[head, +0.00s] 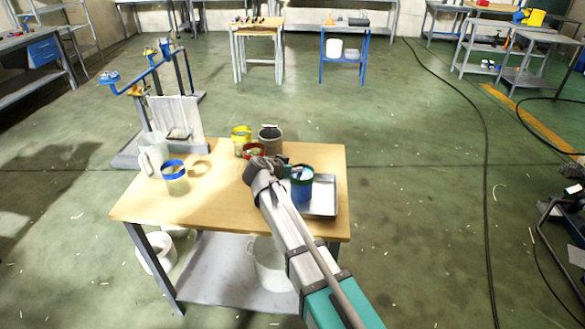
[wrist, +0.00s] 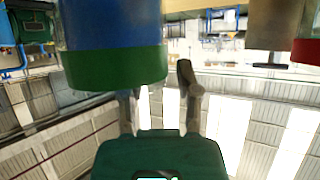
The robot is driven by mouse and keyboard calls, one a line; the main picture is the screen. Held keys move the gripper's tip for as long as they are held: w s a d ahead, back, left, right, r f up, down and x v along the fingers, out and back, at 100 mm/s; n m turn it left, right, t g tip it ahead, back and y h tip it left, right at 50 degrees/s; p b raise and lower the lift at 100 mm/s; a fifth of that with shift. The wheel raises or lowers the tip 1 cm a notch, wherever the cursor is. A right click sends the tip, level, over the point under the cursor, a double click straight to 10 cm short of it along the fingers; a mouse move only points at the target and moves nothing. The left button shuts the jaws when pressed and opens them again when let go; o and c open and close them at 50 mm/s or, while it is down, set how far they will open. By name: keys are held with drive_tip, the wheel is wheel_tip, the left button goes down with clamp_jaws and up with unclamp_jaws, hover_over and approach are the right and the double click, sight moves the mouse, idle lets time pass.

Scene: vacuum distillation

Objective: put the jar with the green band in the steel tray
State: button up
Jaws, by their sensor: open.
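The jar with the green band (head: 302,189) holds something blue and stands upright at the left part of the steel tray (head: 325,200), at the table's right side. From this angle I cannot tell for certain that its base rests on the tray floor. My gripper (head: 287,170) is at the jar's upper left side, with my arm hiding the tray's near left corner. In the wrist view, which looks upside down, the jar (wrist: 112,50) is large and close and covers one fingertip. My open fingers (wrist: 160,85) are apart, and I see no grip on the jar.
A yellow-banded jar (head: 241,136), a red-banded jar (head: 254,151) and a grey-brown container (head: 270,140) stand behind my gripper. A blue-banded jar (head: 174,178) and a clear jug (head: 152,153) are at the left. The wooden table's (head: 215,205) front left is clear.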

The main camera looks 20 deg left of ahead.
drive_tip(key=shift+r, duration=0.1)
drive_tip(key=shift+s+r, duration=0.1)
drive_tip(key=shift+r, duration=0.05)
drive_tip(key=p+v, duration=0.6)
drive_tip(key=v, duration=0.5)
drive_tip(key=shift+s, duration=0.3)
drive_tip(key=shift+a+r, duration=0.1)
idle(0.4)
